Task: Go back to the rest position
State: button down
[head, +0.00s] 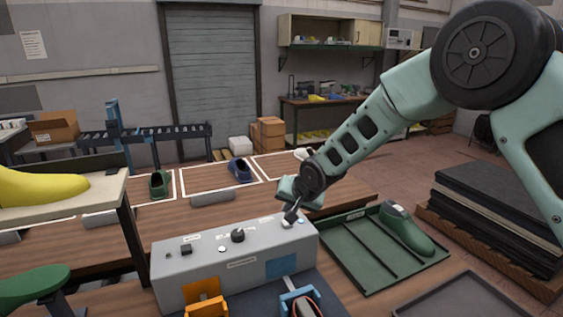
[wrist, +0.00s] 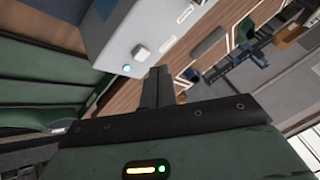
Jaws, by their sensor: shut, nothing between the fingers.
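My gripper (head: 291,216) is shut and empty, its fingers pointing down at the right end of the grey control box (head: 215,268). In the head view its tips are close to a pale button on the box top; I cannot tell whether they touch it. In the wrist view the shut fingers (wrist: 158,88) show dark in the middle, with the white button (wrist: 141,52) just above and left of them, and a gap appears between. The box also shows in the wrist view (wrist: 115,30). A black knob (head: 238,235) stands mid-box.
A green tray (head: 350,262) holding a green shoe last (head: 408,232) lies right of the box. A yellow last (head: 42,186) sits on a raised shelf at left. Black sheets (head: 500,215) are stacked at right.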

jog(key=s+d+n+g+h+b, duration=0.1)
jog(key=s+d+n+g+b, duration=0.1)
jog(key=s, duration=1.2)
jog(key=s+d+n+g+h+b, duration=0.1)
jog(key=s+d, duration=0.5)
jog(key=s, duration=0.8)
jog(key=s+d+n+g+h+b, duration=0.1)
jog(key=s+d+n+g+b, duration=0.2)
jog(key=s, duration=1.1)
jog(key=d+n+b, duration=0.1)
jog(key=n, duration=0.2)
jog(key=shift+s+f+g, duration=0.3)
jog(key=shift+f, duration=0.05)
